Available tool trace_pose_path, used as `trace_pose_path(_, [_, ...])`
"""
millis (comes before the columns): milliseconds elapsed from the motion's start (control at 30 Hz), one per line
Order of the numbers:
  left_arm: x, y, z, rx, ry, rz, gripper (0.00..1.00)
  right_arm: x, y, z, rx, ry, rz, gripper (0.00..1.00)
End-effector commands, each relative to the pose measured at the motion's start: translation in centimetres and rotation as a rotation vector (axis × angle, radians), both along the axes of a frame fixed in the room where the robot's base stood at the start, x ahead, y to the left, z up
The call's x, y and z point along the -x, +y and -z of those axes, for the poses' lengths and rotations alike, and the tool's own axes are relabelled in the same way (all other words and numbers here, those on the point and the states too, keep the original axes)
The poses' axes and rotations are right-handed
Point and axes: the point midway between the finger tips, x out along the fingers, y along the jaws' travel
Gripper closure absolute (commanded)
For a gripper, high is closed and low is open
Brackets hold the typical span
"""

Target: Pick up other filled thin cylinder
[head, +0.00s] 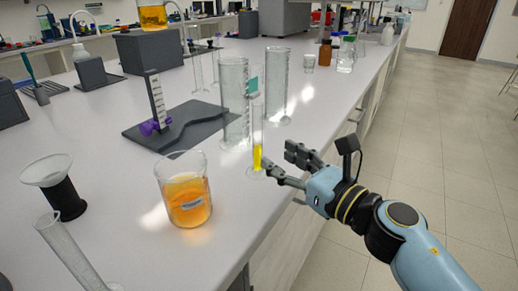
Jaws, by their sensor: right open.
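A thin glass cylinder (257,145) with yellow liquid in its lower part stands upright near the bench's right edge. My right gripper (279,162) is open just to the right of it, its fingers at about the height of the yellow liquid. One fingertip is very close to the cylinder; I cannot tell whether it touches. Another thin, clear cylinder (70,250) leans at the lower left and is cut off by the frame. My left gripper is not in view.
A beaker of orange liquid (186,200) stands to the left. Two wide clear cylinders (234,90) stand just behind the thin one. A dark stand (170,130) with a scale lies behind left. Bottles (346,55) stand farther back. The bench front is partly clear.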

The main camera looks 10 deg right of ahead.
Motion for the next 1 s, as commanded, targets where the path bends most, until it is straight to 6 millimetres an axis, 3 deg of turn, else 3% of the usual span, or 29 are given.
trace_pose_path(533, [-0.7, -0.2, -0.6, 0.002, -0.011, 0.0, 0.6, -6.3, 3.0, 0.2, -0.005, 0.003, 0.002, 0.54])
trace_pose_path(833, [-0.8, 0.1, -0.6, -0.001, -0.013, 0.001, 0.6, -6.9, 3.3, 0.3, -0.004, 0.003, 0.002, 0.54])
trace_pose_path(1000, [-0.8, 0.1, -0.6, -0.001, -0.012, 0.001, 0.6, -6.9, 3.3, 0.3, -0.005, 0.004, 0.002, 0.75])
